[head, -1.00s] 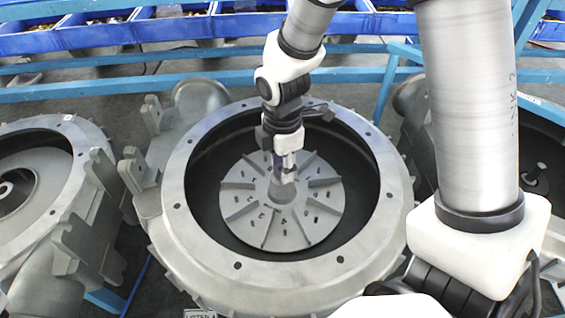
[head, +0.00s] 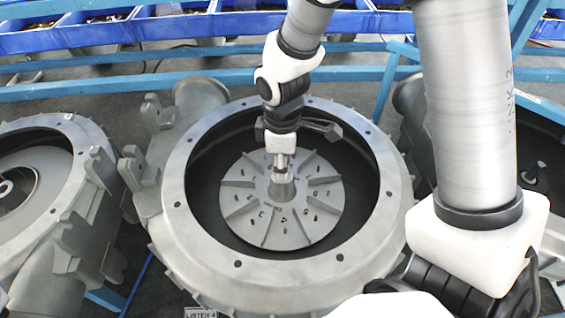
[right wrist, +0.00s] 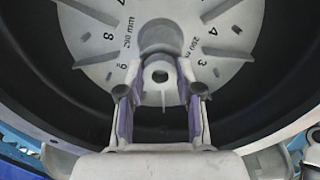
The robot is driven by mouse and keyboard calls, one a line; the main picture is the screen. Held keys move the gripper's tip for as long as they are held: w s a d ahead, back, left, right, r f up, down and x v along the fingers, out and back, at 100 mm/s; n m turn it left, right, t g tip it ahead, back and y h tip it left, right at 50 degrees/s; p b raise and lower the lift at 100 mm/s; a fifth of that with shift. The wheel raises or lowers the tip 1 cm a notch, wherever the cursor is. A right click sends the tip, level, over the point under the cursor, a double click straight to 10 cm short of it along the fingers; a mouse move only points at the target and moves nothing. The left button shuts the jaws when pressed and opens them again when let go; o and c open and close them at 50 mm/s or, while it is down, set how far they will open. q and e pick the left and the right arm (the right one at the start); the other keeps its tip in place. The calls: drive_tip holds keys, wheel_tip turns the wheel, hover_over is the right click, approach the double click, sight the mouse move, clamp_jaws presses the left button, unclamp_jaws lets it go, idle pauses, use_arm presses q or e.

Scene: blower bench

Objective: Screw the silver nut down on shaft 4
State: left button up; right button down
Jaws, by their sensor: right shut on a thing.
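The blower housing (head: 170,215) with a label ending in 4 stands in the middle of the head view. Inside it lies a grey finned wheel (head: 240,199) with a raised hub (head: 282,188) at its centre. My right gripper (head: 281,160) points down right over the hub. My left gripper is not in view.
The housing's thick rim (head: 372,235) surrounds the wheel, with a dark gap inside it. Other blower housings stand at left (head: 75,135) and right. Blue rails (head: 180,77) and blue bins (head: 90,32) run along the back.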

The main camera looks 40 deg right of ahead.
drive_tip(key=m, duration=0.4)
drive_tip(key=shift+m, duration=0.3)
drive_tip(key=m, duration=0.8)
drive_tip(key=shift+m, duration=0.3)
drive_tip(key=m, duration=0.5)
drive_tip(key=c, duration=1.1)
unclamp_jaws()
drive_tip(key=shift+o, duration=0.2)
